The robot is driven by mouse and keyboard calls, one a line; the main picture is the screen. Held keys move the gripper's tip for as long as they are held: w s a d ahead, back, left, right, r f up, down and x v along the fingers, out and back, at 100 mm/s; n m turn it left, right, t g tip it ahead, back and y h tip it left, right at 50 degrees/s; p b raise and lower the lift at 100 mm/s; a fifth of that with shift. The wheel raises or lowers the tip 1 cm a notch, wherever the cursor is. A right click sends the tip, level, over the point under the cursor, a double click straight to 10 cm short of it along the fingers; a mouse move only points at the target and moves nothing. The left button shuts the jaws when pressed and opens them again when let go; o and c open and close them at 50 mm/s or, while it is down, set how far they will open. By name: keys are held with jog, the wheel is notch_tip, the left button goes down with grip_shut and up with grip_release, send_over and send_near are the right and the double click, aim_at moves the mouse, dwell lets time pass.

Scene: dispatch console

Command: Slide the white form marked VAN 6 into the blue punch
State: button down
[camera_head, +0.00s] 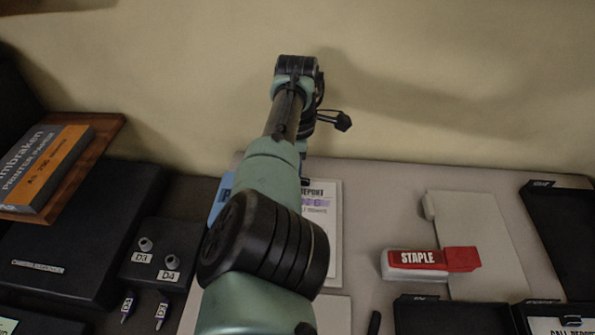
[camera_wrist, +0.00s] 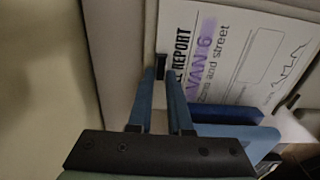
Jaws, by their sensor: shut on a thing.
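The white form marked VAN 6 (camera_wrist: 235,60) lies on the console, its name in purple; in the head view (camera_head: 331,240) my arm covers its left part. My gripper (camera_wrist: 161,70) is shut at the form's edge, with its fingertips close together; the fingers hide the exact grip. The blue punch (camera_wrist: 236,142) is beside my fingers in the wrist view, along the form's near edge. Whether that edge is in its slot cannot be told. A blue piece of the punch (camera_head: 219,199) shows left of my arm in the head view.
Black trays (camera_head: 565,225) stand at the far right. Knobs D3 and D4 (camera_head: 158,262) and a book (camera_head: 45,167) are at the left. A wall rises behind the console.

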jog(key=shift+a, duration=0.1)
jog(key=shift+c, duration=1)
grip_release()
jog(key=shift+r, duration=0.1)
notch_tip(320, 180, up, 7)
jog(key=p, duration=0.7)
